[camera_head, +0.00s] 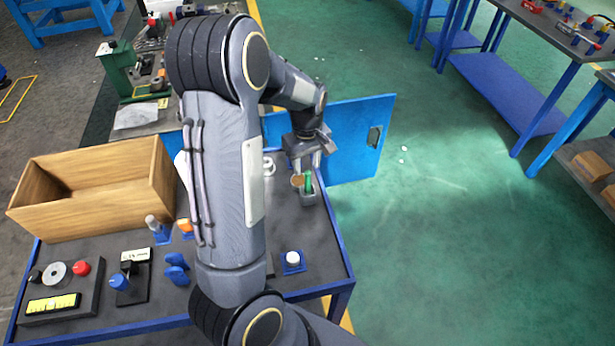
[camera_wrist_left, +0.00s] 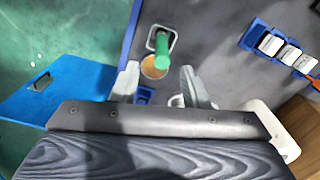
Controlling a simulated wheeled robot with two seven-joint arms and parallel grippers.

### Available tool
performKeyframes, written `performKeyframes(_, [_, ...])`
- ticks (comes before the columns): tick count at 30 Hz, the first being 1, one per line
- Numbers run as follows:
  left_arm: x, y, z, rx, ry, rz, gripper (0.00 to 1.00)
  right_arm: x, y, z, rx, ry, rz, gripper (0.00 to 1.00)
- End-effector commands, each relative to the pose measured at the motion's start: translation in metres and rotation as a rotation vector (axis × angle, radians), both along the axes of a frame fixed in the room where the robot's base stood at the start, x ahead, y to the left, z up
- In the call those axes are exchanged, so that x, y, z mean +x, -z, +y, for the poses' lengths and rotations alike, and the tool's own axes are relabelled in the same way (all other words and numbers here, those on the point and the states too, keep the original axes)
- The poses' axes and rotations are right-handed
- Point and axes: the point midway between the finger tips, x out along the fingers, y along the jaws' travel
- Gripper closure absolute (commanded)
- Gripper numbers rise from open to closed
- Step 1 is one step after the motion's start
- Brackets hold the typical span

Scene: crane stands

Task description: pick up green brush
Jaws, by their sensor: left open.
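The green brush (camera_head: 308,182) stands upright in a small grey holder (camera_head: 307,199) near the right edge of the table. In the left wrist view the green brush (camera_wrist_left: 162,44) rises toward the camera, with a tan round piece (camera_wrist_left: 154,67) beside it. My left gripper (camera_head: 309,160) is just above and behind the brush, pointing down at the table. In the left wrist view its two fingers (camera_wrist_left: 158,85) are spread apart with nothing held between them. The brush is ahead of the fingertips there. My right gripper is not in view.
A wooden box (camera_head: 95,190) stands at the left of the table (camera_head: 325,262). Blue fixtures and a white-topped blue block (camera_head: 292,261) stand on the front part. A blue panel (camera_head: 357,140) is behind the table's right edge. My arm hides the table's middle.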

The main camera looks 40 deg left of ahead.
Motion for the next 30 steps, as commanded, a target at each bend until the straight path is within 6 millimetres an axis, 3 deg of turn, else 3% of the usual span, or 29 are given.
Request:
performKeyframes(15, [-0.005, 0.066, -0.006, -0.001, 0.0, 0.005, 0.59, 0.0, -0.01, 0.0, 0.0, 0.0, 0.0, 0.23])
performKeyframes(24, [-0.004, 0.073, -0.006, -0.001, 0.001, 0.0, 0.59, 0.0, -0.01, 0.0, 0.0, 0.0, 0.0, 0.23])
performKeyframes(30, [-0.004, 0.073, -0.006, -0.001, 0.001, 0.0, 0.82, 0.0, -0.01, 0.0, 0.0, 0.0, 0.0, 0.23])
